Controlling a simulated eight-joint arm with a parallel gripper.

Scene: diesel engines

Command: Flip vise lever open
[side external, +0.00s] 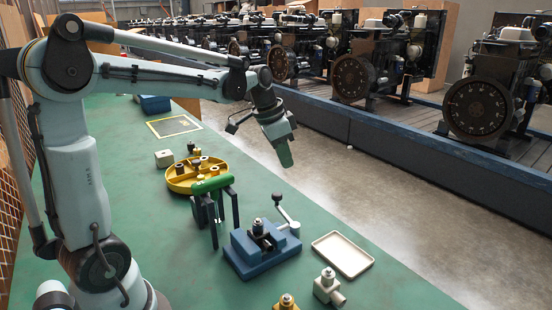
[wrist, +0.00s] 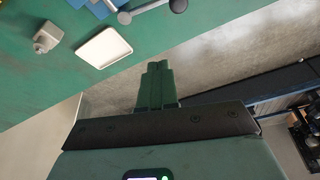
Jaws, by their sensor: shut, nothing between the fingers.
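The vise (side external: 262,246) is a blue block on the green bench, with a dark clamp and a metal fitting on top. Its lever (side external: 287,213) is a grey metal arm with ball ends, standing up at the vise's right side. In the wrist view the lever (wrist: 146,9) shows at the top edge, with part of the blue vise (wrist: 82,4) beside it. My gripper (side external: 287,158) is shut and empty, in the air beyond the bench's right edge, above and behind the vise. Its green fingers (wrist: 158,82) point up in the wrist view, apart from the lever.
A white tray (side external: 343,255) lies right of the vise, near the bench edge. A pale fitting (side external: 328,287) and a brass one (side external: 286,302) stand in front. A green-handled frame (side external: 212,187) and a yellow round tray (side external: 190,177) stand left. Engines (side external: 483,105) line the far side.

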